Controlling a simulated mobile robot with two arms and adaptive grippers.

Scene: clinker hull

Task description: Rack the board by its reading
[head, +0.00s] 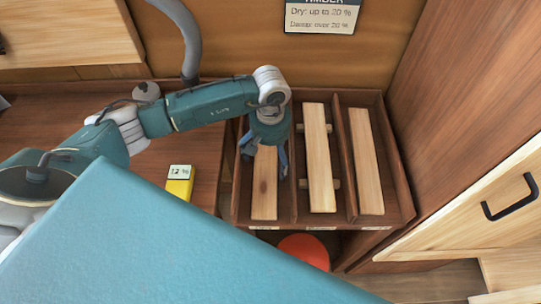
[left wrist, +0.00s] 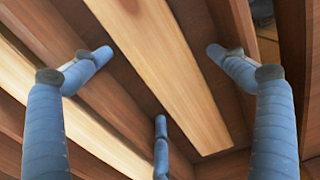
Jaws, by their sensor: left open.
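The wooden rack (head: 400,190) has three bays, with a pale board in each. The left-bay board (head: 265,190) lies lengthwise, its far part hidden behind my left gripper (head: 265,165). That gripper points down at the bay, its fingers open and apart from the board. In the left wrist view, the board (left wrist: 165,70) runs between the spread fingers (left wrist: 165,95). The middle board (head: 319,160) lies across two small crosspieces; the right board (head: 366,165) lies in its bay. A yellow meter (head: 179,183) reads 12 %. My right gripper is out of view.
A wall sign (head: 322,14) reads dry up to 20 %, damp over 20 %. Small labels on the rack's front edge are unreadable. A red-orange round object (head: 304,250) is below the rack. A cabinet door with a black handle (head: 510,197) stands at right.

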